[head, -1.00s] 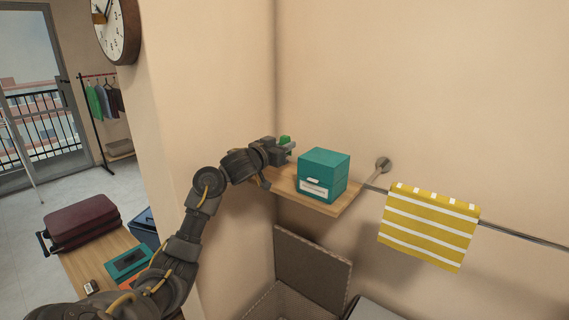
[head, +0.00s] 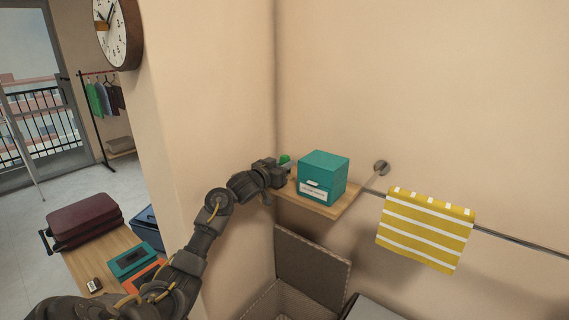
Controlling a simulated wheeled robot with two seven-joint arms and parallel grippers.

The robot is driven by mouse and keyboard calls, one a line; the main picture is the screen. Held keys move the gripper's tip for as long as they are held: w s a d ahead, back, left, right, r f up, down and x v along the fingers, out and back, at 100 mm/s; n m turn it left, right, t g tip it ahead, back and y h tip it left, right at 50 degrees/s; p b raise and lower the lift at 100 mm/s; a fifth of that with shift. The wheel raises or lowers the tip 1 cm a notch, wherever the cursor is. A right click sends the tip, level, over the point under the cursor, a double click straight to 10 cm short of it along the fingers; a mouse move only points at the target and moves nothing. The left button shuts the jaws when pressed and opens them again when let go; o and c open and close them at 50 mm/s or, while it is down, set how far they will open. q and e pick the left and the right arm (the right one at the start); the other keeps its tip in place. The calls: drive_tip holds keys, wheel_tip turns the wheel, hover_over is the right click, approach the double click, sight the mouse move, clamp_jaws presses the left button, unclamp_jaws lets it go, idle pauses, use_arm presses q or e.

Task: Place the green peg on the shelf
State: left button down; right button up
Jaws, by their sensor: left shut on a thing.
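The green peg (head: 285,159) shows as a small green piece at the tip of my left gripper (head: 284,166), which is shut on it. The gripper and peg are at the left end of the wooden shelf (head: 325,208), close to the wall corner. I cannot tell whether the peg touches the shelf, as the gripper hides its lower part. A teal box (head: 323,176) with a white label stands on the shelf, right of the gripper. My right gripper is not in view.
A yellow striped towel (head: 425,228) hangs on a rail right of the shelf. An open grey hamper (head: 312,262) stands below. A wooden table (head: 82,262) at lower left holds a maroon suitcase (head: 84,218). A wall clock (head: 120,30) hangs at upper left.

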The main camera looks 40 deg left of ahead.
use_arm(q)
drive_tip(key=c, duration=1.8)
unclamp_jaws()
drive_tip(key=shift+f, duration=0.15)
drive_tip(key=o, duration=0.5)
drive_tip(key=shift+r, duration=0.25)
drive_tip(key=s+b, duration=0.2)
drive_tip(key=s, duration=1)
drive_tip(key=shift+d+b, duration=0.15)
drive_tip(key=shift+b, duration=0.25)
drive_tip(key=shift+f, duration=0.1)
